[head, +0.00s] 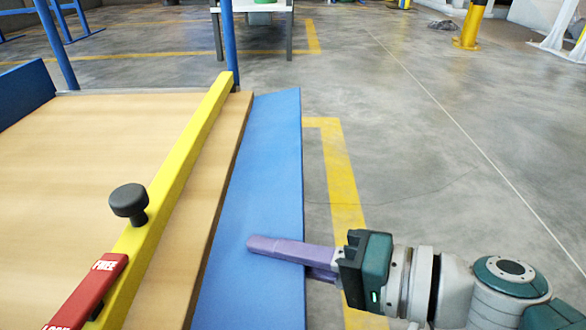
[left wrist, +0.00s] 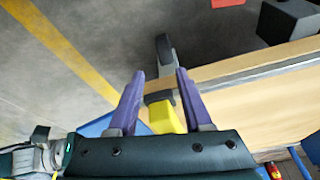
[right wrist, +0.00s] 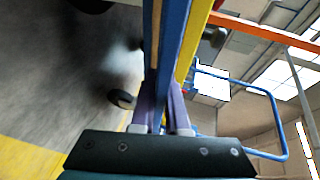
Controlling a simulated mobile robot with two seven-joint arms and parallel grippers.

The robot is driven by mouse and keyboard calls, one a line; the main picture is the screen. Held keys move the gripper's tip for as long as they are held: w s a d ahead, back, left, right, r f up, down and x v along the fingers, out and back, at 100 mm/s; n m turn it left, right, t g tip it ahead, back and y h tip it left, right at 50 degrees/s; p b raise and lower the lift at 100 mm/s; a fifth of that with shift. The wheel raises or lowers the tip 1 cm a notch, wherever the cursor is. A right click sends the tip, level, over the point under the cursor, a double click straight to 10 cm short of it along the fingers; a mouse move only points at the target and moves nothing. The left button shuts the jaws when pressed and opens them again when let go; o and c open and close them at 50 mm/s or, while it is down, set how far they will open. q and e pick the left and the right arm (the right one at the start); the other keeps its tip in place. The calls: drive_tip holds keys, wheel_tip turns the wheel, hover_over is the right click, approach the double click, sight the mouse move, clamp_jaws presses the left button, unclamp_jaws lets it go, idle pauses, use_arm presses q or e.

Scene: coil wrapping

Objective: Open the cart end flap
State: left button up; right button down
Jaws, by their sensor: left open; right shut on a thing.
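The cart's blue end flap (head: 262,170) runs along the right edge of the wooden deck (head: 80,160) in the head view. Its exact tilt is hard to tell. My right gripper (head: 250,243) comes in from the right, with one purple finger lying across the flap's face. In the right wrist view its fingers (right wrist: 166,95) are closed around the blue panel (right wrist: 170,45). My left gripper (left wrist: 158,78) shows only in the left wrist view. Its fingers are apart, with a yellow bar end (left wrist: 165,117) and a dark part (left wrist: 164,50) seen between and beyond them.
A yellow bar (head: 175,175) crosses the deck beside the flap, with a black knob (head: 129,202) and a red lever (head: 88,292) marked FREE. Blue posts (head: 228,40) rise at the far side. The grey floor (head: 430,140) right of the flap is clear, with yellow lines.

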drive_tip(key=shift+f, duration=0.15)
drive_tip(key=c, duration=0.9)
unclamp_jaws()
drive_tip(key=shift+a, duration=0.15)
drive_tip(key=shift+s+d+r+p, duration=0.15)
drive_tip(key=shift+d+r+p, duration=0.15)
drive_tip(key=shift+d+p, duration=0.1)
drive_tip(key=p+v, duration=0.3)
drive_tip(key=v, duration=0.6)
drive_tip(key=shift+s+d+f, duration=0.1)
drive_tip(key=shift+f, duration=0.05)
